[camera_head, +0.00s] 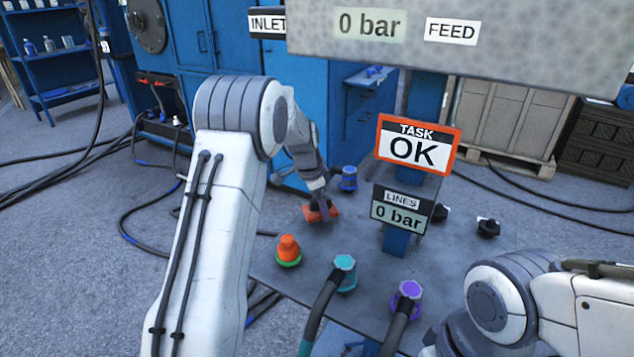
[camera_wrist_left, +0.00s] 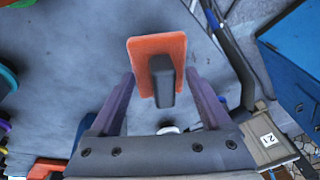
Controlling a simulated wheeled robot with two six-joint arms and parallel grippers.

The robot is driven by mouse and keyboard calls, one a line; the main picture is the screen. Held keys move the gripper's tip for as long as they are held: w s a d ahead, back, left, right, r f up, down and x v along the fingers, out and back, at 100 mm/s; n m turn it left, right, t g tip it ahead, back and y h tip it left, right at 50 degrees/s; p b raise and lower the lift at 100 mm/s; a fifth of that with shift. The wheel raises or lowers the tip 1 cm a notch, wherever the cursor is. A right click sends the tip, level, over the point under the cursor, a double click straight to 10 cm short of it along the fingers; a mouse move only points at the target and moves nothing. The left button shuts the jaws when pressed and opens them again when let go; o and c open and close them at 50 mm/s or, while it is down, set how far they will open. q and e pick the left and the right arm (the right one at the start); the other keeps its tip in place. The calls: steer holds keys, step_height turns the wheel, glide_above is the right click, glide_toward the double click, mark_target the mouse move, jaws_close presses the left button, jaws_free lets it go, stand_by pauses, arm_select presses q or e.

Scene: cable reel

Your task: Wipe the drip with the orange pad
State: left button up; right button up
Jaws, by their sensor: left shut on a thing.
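The orange pad (camera_head: 308,214) lies at the grey table top, near its far left side. My left gripper (camera_head: 320,203) reaches down over it and is shut on it. In the left wrist view the pad (camera_wrist_left: 146,50) is a flat orange plate with a dark grip block, and my left fingers (camera_wrist_left: 160,78) stand on both sides of this block. I see no drip on the visible table top; the pad and gripper hide the spot under them. My right arm shows at the lower right, but its gripper is out of view.
An orange-and-green fitting (camera_head: 288,250), a teal hose coupling (camera_head: 344,272) and a purple one (camera_head: 405,298) stand in front of the pad. A blue fitting (camera_head: 348,178) is behind it. A sign reading "TASK OK" (camera_head: 417,145) and a "0 bar" display (camera_head: 402,209) stand to the right.

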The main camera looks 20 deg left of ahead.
arm_select(q)
steer(key=shift+r+p, duration=1.95)
steer(key=shift+r, duration=0.6)
